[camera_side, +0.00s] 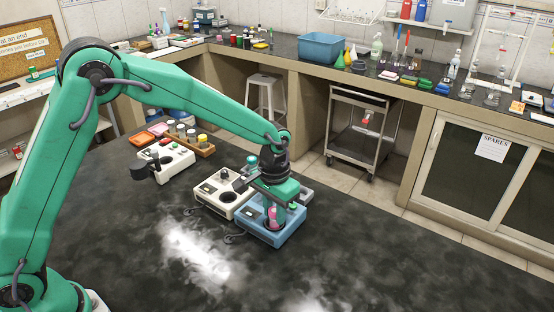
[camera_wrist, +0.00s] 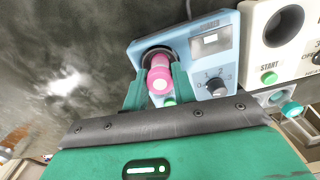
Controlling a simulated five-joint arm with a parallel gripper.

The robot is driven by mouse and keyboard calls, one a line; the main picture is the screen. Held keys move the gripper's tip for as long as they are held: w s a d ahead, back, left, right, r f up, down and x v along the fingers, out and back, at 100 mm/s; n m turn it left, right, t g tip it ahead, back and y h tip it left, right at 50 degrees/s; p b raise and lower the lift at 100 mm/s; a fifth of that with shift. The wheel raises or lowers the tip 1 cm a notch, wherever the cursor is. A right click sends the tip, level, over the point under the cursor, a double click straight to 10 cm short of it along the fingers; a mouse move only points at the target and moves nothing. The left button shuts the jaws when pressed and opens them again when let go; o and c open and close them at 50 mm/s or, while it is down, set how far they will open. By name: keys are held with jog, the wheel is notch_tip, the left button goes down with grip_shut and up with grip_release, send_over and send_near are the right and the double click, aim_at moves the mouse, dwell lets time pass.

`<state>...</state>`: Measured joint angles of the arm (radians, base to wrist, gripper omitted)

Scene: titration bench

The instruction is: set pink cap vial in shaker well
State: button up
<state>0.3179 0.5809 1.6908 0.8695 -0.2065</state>
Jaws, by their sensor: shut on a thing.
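The pink cap vial (camera_wrist: 158,76) is between the fingers of my gripper (camera_wrist: 155,88), which is shut on it. In the wrist view its lower end is at the round dark well (camera_wrist: 147,54) of the blue shaker (camera_wrist: 137,47). I cannot tell how deep it sits in the well. In the side view the blue shaker (camera_side: 290,232) stands near the bench edge, with my gripper (camera_side: 275,213) right over its well and the pink vial (camera_side: 272,214) partly hidden by the fingers.
A white device (camera_side: 222,196) with a round well and a green start button stands left of the shaker. Behind it are a white instrument (camera_side: 165,163) and a wooden rack of capped vials (camera_side: 203,150). The dark bench (camera_side: 370,270) is clear at front and right.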

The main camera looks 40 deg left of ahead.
jog(key=shift+f, duration=0.4)
dwell(0.3)
jog(key=o, duration=1.3)
jog(key=shift+r, duration=0.1)
jog(key=shift+r, duration=2.9)
